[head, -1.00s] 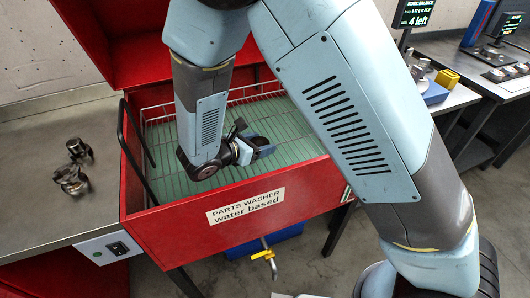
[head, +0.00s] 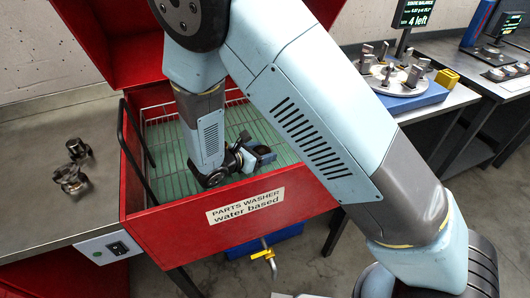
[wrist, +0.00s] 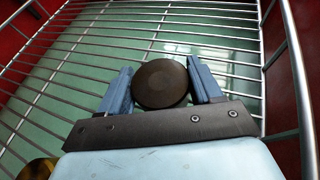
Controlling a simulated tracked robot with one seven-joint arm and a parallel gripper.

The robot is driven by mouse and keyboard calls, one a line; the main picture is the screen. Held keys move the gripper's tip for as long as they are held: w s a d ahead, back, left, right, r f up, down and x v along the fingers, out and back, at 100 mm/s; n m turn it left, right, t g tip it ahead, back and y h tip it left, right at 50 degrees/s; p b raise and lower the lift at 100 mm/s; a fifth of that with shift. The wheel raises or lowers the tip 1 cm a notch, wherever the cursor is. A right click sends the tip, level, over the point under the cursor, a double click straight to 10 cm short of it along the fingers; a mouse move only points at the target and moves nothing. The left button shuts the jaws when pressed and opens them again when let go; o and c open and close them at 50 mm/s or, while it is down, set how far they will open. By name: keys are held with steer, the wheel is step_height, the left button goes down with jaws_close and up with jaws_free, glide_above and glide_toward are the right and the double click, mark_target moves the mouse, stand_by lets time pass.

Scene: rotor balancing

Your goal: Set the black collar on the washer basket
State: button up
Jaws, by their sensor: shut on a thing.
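The black collar (wrist: 160,84) shows as a dark round disc in the wrist view. It sits between the two blue fingers of my gripper (head: 262,154), which is shut on it. The washer basket (wrist: 62,62) is a wire grid that spreads below the collar. In the head view the basket (head: 165,165) lies inside the red parts washer (head: 290,205), with my gripper low inside it, towards the front wall. I cannot tell whether the collar touches the wires. In the head view the collar is not clearly visible.
The washer's red walls and the basket's wire rim (wrist: 296,70) stand close around. A brass-coloured thing (wrist: 40,170) shows at the wrist view's lower left. Metal parts (head: 73,178) lie on the left bench. A balancing fixture (head: 400,85) stands on the right bench.

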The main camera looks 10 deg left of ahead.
steer(key=o, duration=1.5)
steer(key=v, duration=1.2)
steer(key=shift+f, duration=0.1)
steer(key=w+d+r+m+g+y, duration=0.1)
steer(key=w+d+r+m+g, duration=0.25)
steer(key=d+r+m, duration=0.6)
steer(key=w+d+r+m+g, duration=0.2)
steer(key=d+r+m+g, duration=0.4)
steer(key=d, duration=0.7)
steer(key=s+d+r+m+t+y, duration=0.1)
steer(key=s+d+r+m+y, duration=0.1)
steer(key=s+d+r+m, duration=0.2)
steer(key=s+d+r+m+t+y, duration=0.2)
steer(key=s+d+r+m, duration=0.2)
steer(key=d, duration=0.4)
steer(key=s+d+r+m+t+y, duration=0.1)
steer(key=s+d+r+m+y, duration=0.1)
steer(key=s+d+r+m, duration=0.2)
steer(key=shift+s+d+r+m+y, duration=0.1)
steer(key=shift+d+r+m+y, duration=0.2)
steer(key=shift+d+r, duration=0.4)
steer(key=shift+s+d+r+m+y, duration=0.1)
steer(key=shift+d+r+m, duration=0.25)
steer(key=shift+d+r, duration=0.3)
